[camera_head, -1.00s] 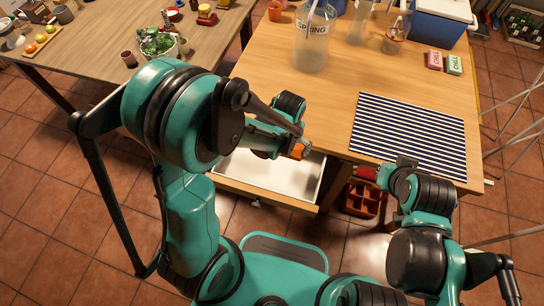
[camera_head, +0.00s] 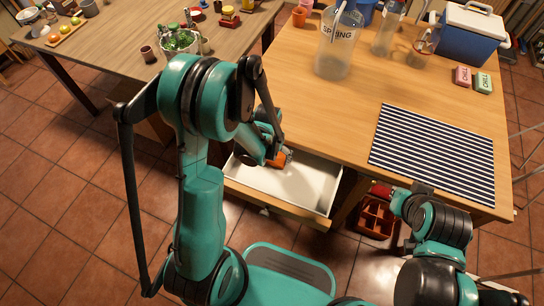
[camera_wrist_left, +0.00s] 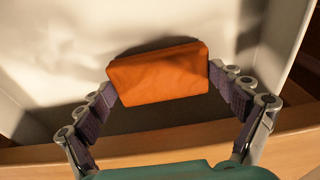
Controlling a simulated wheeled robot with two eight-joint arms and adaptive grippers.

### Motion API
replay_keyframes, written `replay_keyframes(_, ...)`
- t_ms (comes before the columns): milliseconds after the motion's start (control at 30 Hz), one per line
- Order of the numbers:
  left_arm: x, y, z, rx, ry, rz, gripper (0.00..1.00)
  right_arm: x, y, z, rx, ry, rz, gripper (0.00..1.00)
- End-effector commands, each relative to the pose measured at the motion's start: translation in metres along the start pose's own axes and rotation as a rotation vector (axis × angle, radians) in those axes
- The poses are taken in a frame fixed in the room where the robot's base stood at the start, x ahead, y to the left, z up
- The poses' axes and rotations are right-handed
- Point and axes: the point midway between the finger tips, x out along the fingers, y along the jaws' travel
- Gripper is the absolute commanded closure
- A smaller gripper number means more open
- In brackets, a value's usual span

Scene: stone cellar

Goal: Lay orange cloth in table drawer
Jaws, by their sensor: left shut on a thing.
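The orange cloth (camera_head: 279,160) is a small folded bundle. In the left wrist view the cloth (camera_wrist_left: 160,74) sits between the two fingers of my left gripper (camera_wrist_left: 165,85), which is shut on it. The white-lined table drawer (camera_head: 310,183) is pulled out from the wooden table. My left gripper (camera_head: 283,158) is over the rear part of the drawer's interior, and the cloth's shadow falls on the white lining. I cannot tell whether the cloth touches the drawer bottom. My right gripper (camera_head: 382,190) is below the table's front edge, with something red at its tip; its jaws are unclear.
A striped mat (camera_head: 432,150), a SPRING jug (camera_head: 337,45) and a blue cooler (camera_head: 470,40) are on the table (camera_head: 300,110). An orange-red divided crate (camera_head: 376,218) stands below, right of the drawer. Another table (camera_head: 110,60) is at the left. The visible drawer interior is empty.

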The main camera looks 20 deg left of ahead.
Motion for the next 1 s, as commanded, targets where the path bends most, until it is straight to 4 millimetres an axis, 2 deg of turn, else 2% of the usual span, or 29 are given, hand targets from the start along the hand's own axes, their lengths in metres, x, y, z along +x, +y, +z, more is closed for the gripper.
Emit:
replay_keyframes(367, 0.004, 0.000, 0.001, 0.000, 0.000, 0.000, 0.33, 0.004, 0.000, 0.003, 0.000, 0.000, 0.000, 1.00)
replay_keyframes(400, 0.003, 0.000, 0.001, 0.000, 0.000, 0.000, 0.00, 0.003, 0.000, 0.002, 0.000, 0.000, 0.000, 1.00)
replay_keyframes(833, -0.003, 0.000, 0.000, 0.000, 0.000, 0.000, 0.00, -0.003, 0.000, -0.002, 0.000, 0.000, 0.000, 1.00)
replay_keyframes(1000, -0.034, 0.000, 0.000, 0.000, 0.000, 0.000, 0.00, -0.014, 0.000, -0.010, 0.000, 0.000, 0.000, 1.00)
